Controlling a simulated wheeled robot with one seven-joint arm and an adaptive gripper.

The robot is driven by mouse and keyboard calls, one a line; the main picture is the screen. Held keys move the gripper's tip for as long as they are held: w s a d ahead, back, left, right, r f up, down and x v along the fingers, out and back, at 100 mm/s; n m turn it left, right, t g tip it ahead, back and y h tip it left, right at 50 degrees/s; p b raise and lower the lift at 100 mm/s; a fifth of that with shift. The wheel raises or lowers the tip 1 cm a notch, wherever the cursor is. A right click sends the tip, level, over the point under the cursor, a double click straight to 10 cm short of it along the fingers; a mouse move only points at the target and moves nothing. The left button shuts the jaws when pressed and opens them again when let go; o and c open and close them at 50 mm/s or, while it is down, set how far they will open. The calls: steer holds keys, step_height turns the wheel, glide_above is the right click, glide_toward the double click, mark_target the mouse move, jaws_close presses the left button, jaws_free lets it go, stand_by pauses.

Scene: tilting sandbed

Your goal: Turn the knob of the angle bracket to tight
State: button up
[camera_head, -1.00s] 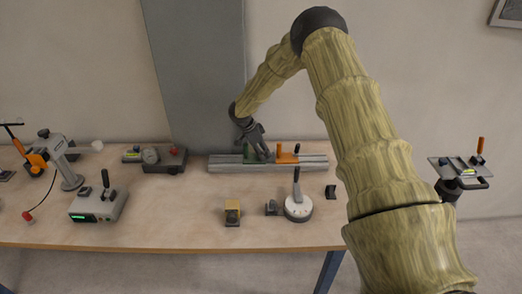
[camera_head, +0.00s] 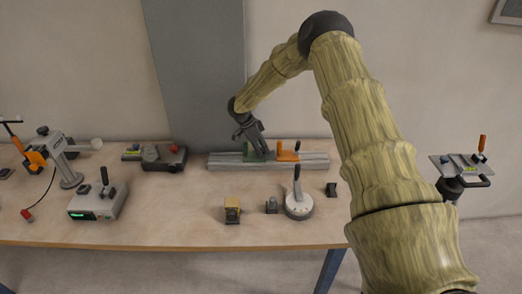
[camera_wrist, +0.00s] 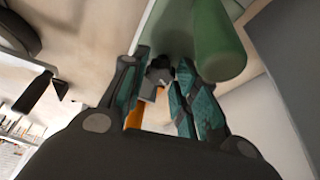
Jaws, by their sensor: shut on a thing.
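A grey rail (camera_head: 225,163) lies along the back of the table and carries a green bracket (camera_head: 246,152) and an orange bracket (camera_head: 287,152). My gripper (camera_head: 261,153) points down between the two, close to the green one. In the wrist view, my gripper's fingers (camera_wrist: 158,88) are closed about a small dark knob (camera_wrist: 159,74), with a grey piece below it. A green rounded post (camera_wrist: 217,45) stands close beside the right finger. Part of the orange bracket (camera_wrist: 135,114) shows behind the fingers. The knob's marking and turn position are hidden.
A grey box with a green display (camera_head: 97,203) is at left. A grey column stands behind the rail. The front middle table is clear.

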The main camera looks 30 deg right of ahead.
steer(key=m+b, duration=0.1)
steer(key=m, duration=0.1)
steer(key=m+g+y+b, duration=0.1)
steer(key=m, duration=0.1)
steer(key=m+b, duration=0.1)
steer(key=m, duration=0.1)
steer(key=shift+w+d+g+b, duration=0.25)
steer(key=shift+d+g+b, duration=0.05)
steer(key=shift+g+b, duration=0.1)
steer(key=m+y+b, duration=0.1)
steer(key=m, duration=0.1)
steer(key=m+y+b, duration=0.1)
steer(key=m, duration=0.2)
steer(key=shift+w+d+g, duration=0.1)
steer(key=shift+g, duration=0.3)
steer(key=shift+d+r+m+y+b, duration=0.1)
steer(key=shift+m+y+b, duration=0.25)
steer(key=shift+m, duration=0.65)
steer(key=shift+c, duration=0.3)
steer(key=shift+m, duration=0.3)
steer(key=o, duration=1.1)
steer(key=shift+s+d, duration=0.1)
steer(key=shift+s, duration=0.1)
steer(key=shift+c, duration=0.2)
steer(key=shift+w+a, duration=0.15)
steer(key=shift+a, duration=0.05)
